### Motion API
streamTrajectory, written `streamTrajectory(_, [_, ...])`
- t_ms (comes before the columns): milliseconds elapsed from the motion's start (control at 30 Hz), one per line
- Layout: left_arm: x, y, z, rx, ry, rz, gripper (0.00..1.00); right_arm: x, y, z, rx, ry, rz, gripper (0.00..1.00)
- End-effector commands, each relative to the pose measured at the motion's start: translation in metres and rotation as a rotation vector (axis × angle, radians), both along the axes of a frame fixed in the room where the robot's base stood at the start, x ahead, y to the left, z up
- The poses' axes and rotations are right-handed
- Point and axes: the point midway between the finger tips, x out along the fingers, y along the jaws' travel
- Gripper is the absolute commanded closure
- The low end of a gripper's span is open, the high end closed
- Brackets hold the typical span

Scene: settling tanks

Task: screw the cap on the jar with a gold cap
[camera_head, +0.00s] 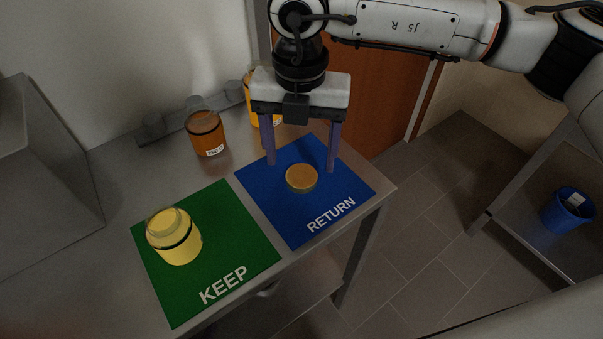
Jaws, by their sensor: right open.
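A gold cap (301,178) lies flat on the blue mat marked RETURN (292,222). A jar with yellow contents (176,243) stands upright and uncapped on the green mat marked KEEP (173,304). My right gripper (300,168) points down over the blue mat. Its two fingers are spread wide, one to each side behind the cap, and nothing is between them that I can see it hold. I cannot tell its exact height above the mat. My left gripper is not in view.
An orange jar with a label (206,136) stands behind the mats. A second orange jar (252,104) is partly hidden by my right gripper. A grey rack (172,129) runs along the wall. The table's right edge lies just past the blue mat. A blue bin (566,212) stands far right.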

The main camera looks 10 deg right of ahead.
Motion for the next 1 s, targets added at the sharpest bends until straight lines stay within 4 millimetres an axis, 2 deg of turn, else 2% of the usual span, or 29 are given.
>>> streamTrajectory(167, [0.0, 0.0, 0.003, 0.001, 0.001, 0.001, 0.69, -0.001, 0.0, -0.006, -0.002, 0.003, 0.0, 0.32])
streamTrajectory(400, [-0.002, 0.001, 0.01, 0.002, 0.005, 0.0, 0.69, -0.004, 0.0, -0.042, -0.001, 0.003, 0.0, 0.32])
streamTrajectory(500, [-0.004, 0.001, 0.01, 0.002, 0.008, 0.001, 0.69, -0.003, 0.001, -0.049, 0.0, 0.001, 0.0, 0.32])
streamTrajectory(867, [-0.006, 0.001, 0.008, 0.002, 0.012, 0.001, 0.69, -0.003, 0.001, -0.052, 0.0, 0.0, 0.0, 0.32])
streamTrajectory(1000, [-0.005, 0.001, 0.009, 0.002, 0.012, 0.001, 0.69, -0.003, 0.001, -0.051, 0.0, 0.0, 0.0, 0.55])
